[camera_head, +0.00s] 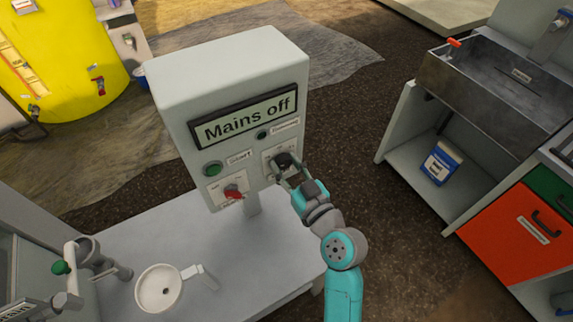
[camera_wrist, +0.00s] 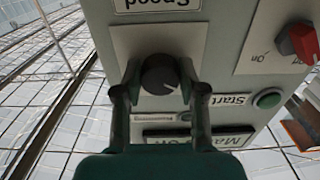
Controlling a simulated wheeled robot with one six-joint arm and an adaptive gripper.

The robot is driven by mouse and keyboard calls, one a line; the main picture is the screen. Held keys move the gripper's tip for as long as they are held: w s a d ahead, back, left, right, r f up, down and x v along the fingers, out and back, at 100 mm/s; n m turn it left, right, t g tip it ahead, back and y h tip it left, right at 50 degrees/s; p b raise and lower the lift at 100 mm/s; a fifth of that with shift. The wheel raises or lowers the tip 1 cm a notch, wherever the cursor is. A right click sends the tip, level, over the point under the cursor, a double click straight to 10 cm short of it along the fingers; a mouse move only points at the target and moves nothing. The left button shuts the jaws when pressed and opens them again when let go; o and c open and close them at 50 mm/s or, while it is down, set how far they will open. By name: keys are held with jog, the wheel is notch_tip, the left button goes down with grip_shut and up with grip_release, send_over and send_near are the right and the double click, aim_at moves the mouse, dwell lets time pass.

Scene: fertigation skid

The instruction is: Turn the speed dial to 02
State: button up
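The black round speed dial (camera_head: 283,159) sits on a pale plate at the right of the control box (camera_head: 222,65). In the wrist view, the dial (camera_wrist: 160,75) appears upside down beside the "Speed" label (camera_wrist: 157,5). My gripper (camera_head: 287,170) is at the dial, one finger on each side of it in the wrist view (camera_wrist: 158,82). The fingers are spread, and a narrow gap seems to show beside the knob. Whether they touch it farther in is unclear. The dial's scale and setting are too small to read. The display (camera_head: 244,116) reads "Mains off".
A red switch (camera_head: 233,192) and green Start button (camera_head: 213,168) are left of the dial. A white cup-like vessel (camera_head: 158,289) stands on the bench (camera_head: 220,262). A metal sink (camera_head: 495,80) is at right.

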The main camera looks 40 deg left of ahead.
jog(key=shift+c, duration=0.5)
jog(key=shift+m, duration=0.3)
jog(key=m, duration=0.5)
jog(key=shift+m, duration=0.3)
jog(key=m, duration=0.5)
jog(key=shift+s+m, duration=0.1)
jog(key=shift+m, duration=0.2)
jog(key=o, duration=1.1)
jog(key=shift+o, duration=0.2)
jog(key=v, duration=1.2)
